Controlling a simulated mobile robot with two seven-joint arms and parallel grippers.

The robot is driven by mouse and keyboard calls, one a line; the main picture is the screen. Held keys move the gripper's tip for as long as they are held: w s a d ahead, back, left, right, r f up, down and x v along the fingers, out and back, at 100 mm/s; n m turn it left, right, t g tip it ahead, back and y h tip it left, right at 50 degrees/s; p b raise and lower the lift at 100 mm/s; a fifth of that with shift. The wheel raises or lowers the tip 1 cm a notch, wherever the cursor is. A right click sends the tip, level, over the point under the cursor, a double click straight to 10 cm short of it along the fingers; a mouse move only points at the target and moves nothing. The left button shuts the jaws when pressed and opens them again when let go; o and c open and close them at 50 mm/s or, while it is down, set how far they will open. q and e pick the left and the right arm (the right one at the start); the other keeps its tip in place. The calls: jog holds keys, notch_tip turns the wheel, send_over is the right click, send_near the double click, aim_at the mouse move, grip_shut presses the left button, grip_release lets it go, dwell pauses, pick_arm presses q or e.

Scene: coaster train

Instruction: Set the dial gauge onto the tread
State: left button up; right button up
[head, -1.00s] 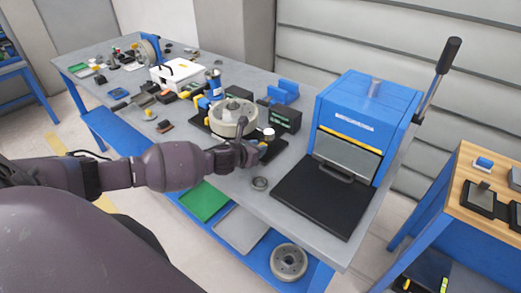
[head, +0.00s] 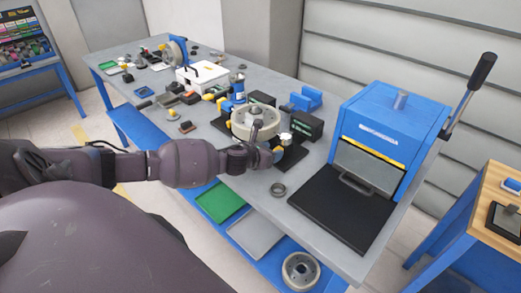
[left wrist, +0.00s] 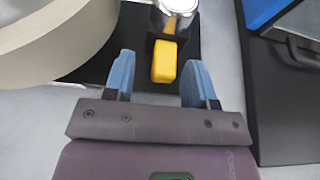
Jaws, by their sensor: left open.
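The dial gauge (head: 286,138), with a bright round metal top, stands on a black base beside the wheel. In the left wrist view the gauge's metal part (left wrist: 178,7) is at the top edge, with a yellow block (left wrist: 164,62) in front of it. My left gripper (left wrist: 160,82) is open, its blue fingertips on either side of the yellow block with gaps showing. In the head view my left gripper (head: 270,153) is just in front of the gauge. The pale wheel (head: 241,125), whose rim appears to be the tread, lies to the left; its edge fills the wrist view's upper left (left wrist: 50,40).
A blue press (head: 395,120) with a black plate (head: 340,208) stands to the right. A small grey ring (head: 278,189) lies on the grey bench in front. A dark box (head: 303,123) stands behind the gauge. Several tools and a white case (head: 203,75) crowd the left.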

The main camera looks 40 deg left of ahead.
pick_arm(q)
jog(key=v, duration=1)
dwell(0.3)
jog(key=s+d+f+n, duration=0.1)
jog(key=d+n, duration=0.1)
jog(key=n, duration=0.1)
jog(key=s+d+f+n+y, duration=0.1)
jog(key=s+d+n, duration=0.1)
jog(key=n, duration=0.1)
jog(key=s+d+f+n, duration=0.1)
jog(key=s+d+n, duration=0.1)
jog(key=n, duration=0.1)
jog(key=shift+d+n+g+y, duration=0.15)
jog(key=shift+n+g+y, duration=0.25)
jog(key=s+d+n+g, duration=0.4)
jog(key=s+n, duration=0.7)
jog(key=n, duration=0.3)
jog(key=s+d+n+g, duration=0.4)
jog(key=s+n+g, duration=0.1)
jog(key=s+n, duration=0.7)
jog(key=w+f+t, duration=0.8)
jog(key=w+f, duration=0.1)
jog(key=f, duration=0.1)
jog(key=shift+d+f+h, duration=0.2)
jog(key=shift+f+h, duration=0.1)
jog(key=shift+f, duration=0.05)
